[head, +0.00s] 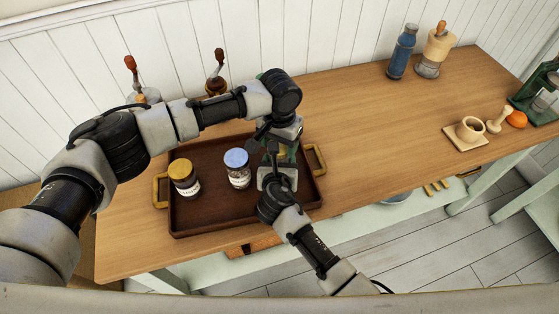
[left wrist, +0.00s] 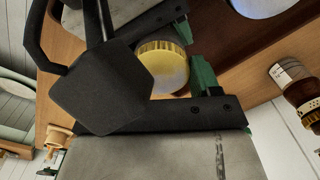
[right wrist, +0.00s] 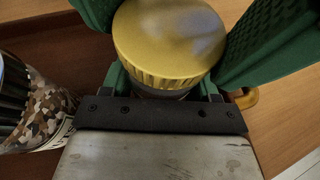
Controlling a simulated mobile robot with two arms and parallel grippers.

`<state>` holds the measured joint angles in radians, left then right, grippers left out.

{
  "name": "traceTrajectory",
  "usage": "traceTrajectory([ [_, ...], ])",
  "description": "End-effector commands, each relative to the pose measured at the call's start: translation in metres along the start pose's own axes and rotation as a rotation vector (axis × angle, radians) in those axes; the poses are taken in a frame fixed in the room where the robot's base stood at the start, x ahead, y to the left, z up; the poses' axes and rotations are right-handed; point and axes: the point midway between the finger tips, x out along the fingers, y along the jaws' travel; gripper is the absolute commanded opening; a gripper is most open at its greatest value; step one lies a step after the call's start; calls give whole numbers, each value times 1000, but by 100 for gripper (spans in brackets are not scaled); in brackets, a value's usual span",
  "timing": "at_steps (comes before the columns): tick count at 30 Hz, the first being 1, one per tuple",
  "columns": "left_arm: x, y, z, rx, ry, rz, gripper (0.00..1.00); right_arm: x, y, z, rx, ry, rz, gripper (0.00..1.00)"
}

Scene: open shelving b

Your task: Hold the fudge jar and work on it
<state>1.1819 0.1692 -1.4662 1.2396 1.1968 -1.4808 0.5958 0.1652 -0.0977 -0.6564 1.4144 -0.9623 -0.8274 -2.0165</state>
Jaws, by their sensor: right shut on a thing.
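A jar with a gold lid (head: 282,153) stands at the right part of the tray, mostly covered by my grippers; I take it for the fudge jar, but its label is hidden. The lid fills the right wrist view (right wrist: 170,40), between the green fingers. My right gripper (head: 277,165) is shut on this jar from the front. My left gripper (head: 284,141) is close above and behind the same jar. In the left wrist view the lid (left wrist: 163,65) lies beside a green finger, and a black block hides much of the left gripper, so its opening is unclear.
The dark brown tray (head: 205,222) with brass handles also holds a blue-lidded jar (head: 237,170) and another gold-lidded jar (head: 184,178). A blue bottle (head: 402,52) and a mortar (head: 469,128) are far right. The table's middle right is clear.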

Motion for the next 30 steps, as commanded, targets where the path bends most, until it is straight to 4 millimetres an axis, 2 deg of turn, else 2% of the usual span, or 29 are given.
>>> traceTrajectory([
  [1, 0, 0, 0, 0, 0, 0, 45, 0, 0, 0, 0, 0, -1, 0],
  [3, 0, 0, 0, 0, 0, 0, 34, 0, 0, 0, 0, 0, -1, 0],
  [7, 0, 0, 0, 46, 0, 1, 34, 0, 0, 0, 0, 0, -1, 0],
  [14, 0, 0, 0, 279, 0, 0, 34, 0, 0, 0, 0, 1, -1, 0],
  [22, 0, -1, 0, 296, 0, -1, 34, 0, 0, 0, 0, 1, -1, 0],
  [23, 0, -1, 0, 296, 0, -1, 63, 0, 0, 0, 0, 1, -1, 0],
  [27, 0, -1, 0, 295, 0, -1, 85, 0, 0, 0, 0, 1, -1, 0],
  [30, 0, -1, 0, 295, 0, -1, 87, 0, 0, 0, 0, 1, -1, 0],
])
